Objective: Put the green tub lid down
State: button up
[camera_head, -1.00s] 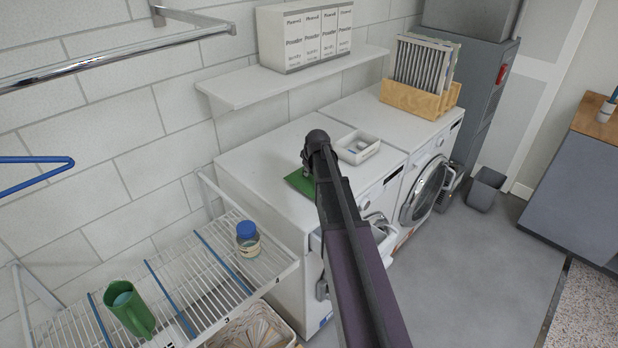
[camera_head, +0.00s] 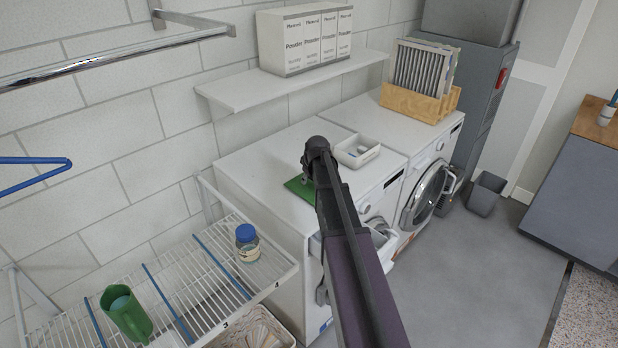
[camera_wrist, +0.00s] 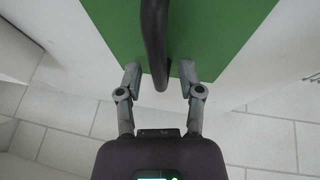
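The green tub lid (camera_head: 297,188) lies on the white top of the left washing machine (camera_head: 255,160), partly hidden by my arm. In the wrist view the lid (camera_wrist: 215,35) is a flat green panel with a dark curved handle (camera_wrist: 155,40). My gripper (camera_wrist: 160,72) is over the lid's near edge, with one finger on each side of the handle's end. Gaps show between both fingers and the handle, so it looks open and not holding the lid. In the head view the gripper's fingers are mostly hidden behind my arm.
A white tray (camera_head: 344,158) with small items stands right of my gripper. A wooden rack of panels (camera_head: 405,100) sits on the right machine. A wall shelf with powder boxes (camera_head: 300,64) hangs behind.

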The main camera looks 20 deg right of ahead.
aim_at(313, 193)
jog(key=shift+r, duration=0.15)
jog(key=p+v, duration=1.1)
jog(key=v, duration=0.1)
dwell(0.6)
jog(key=shift+a, duration=0.1)
dwell(0.6)
jog(key=s+a+f+m+g, duration=0.1)
jog(key=s+a+m+g, duration=0.3)
jog(key=s+a, duration=1.7)
jog(key=shift+s+a+f+g, duration=0.25)
jog(key=shift+s+f+g, duration=0.15)
jog(key=shift+g, duration=0.1)
